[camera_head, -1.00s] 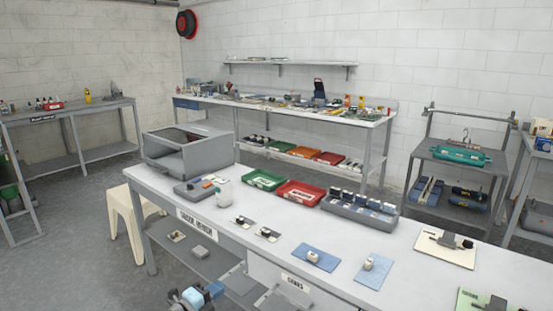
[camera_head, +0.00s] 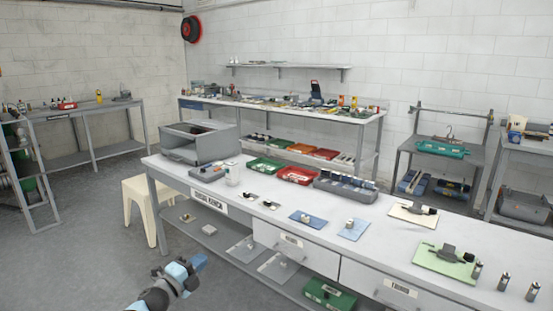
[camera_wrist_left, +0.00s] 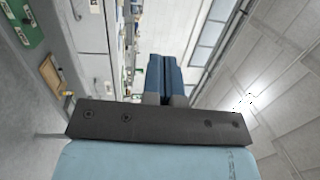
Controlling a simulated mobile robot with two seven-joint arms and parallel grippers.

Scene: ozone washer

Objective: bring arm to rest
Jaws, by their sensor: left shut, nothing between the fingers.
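My left gripper (camera_head: 199,262) shows low in the head view, in front of the long white workbench (camera_head: 385,246) and apart from it. Its blue-grey fingers also show in the left wrist view (camera_wrist_left: 164,75), pressed together with nothing between them. My left arm comes in from the bottom edge of the head view. My right gripper is in neither view now.
The bench carries a grey box-shaped unit (camera_head: 200,143), a green tray (camera_head: 263,166), a red tray (camera_head: 298,175) and a green mat (camera_head: 444,261). A cream stool (camera_head: 146,208) stands at its left end. Open grey floor lies to the left.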

